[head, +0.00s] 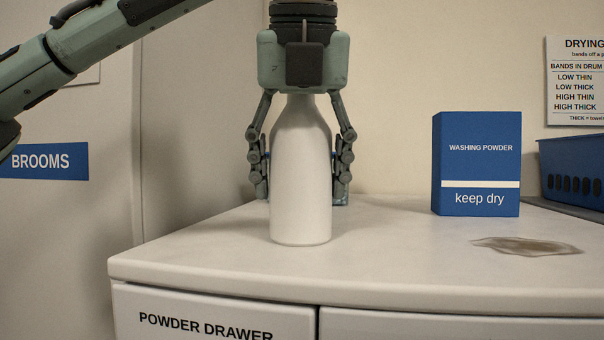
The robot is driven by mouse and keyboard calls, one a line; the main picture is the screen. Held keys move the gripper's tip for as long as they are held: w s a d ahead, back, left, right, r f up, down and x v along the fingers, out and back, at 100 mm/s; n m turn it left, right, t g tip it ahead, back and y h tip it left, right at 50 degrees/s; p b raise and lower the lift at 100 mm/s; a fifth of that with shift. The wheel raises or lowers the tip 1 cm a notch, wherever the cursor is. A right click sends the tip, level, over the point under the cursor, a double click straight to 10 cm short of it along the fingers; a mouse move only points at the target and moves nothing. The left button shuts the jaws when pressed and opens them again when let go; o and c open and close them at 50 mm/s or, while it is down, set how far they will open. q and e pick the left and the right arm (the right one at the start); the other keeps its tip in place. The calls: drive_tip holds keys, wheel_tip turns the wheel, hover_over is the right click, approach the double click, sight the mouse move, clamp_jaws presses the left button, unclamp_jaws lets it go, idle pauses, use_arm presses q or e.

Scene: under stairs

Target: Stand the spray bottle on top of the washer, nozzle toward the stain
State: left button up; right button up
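A plain white bottle (301,190), which I take for the spray bottle, is upright at the left part of the pale washer top (400,262). Its base appears at or very near the surface; I cannot tell whether it bears its weight there. My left gripper (301,182) comes down from above, with one finger on each side of the bottle. The fingers look closed against its sides. The palm hides the bottle's top, so the nozzle and its direction are not visible. A brown stain (525,246) lies on the washer top at the right. My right gripper is not in view.
A blue washing powder box (476,165) stands behind the stain. A blue basket (574,168) is at the far right, below a drying notice (577,82). The washer top between bottle and stain is clear. The powder drawer (210,318) is below the front edge.

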sight(304, 120)
use_arm(q)
drive_tip(key=o, duration=0.4)
drive_tip(key=shift+d, duration=0.15)
drive_tip(key=v, duration=1.2)
drive_tip(key=shift+s, duration=0.1)
drive_tip(key=shift+f, duration=0.1)
drive_tip(key=x, duration=1.2)
drive_tip(key=n, duration=0.2)
drive_tip(key=n+y, duration=0.1)
drive_tip(key=n, duration=0.1)
drive_tip(key=shift+d+r+y, duration=0.1)
drive_tip(key=shift+r+y, duration=0.1)
drive_tip(key=shift+y, duration=0.1)
drive_tip(key=shift+m, duration=0.6)
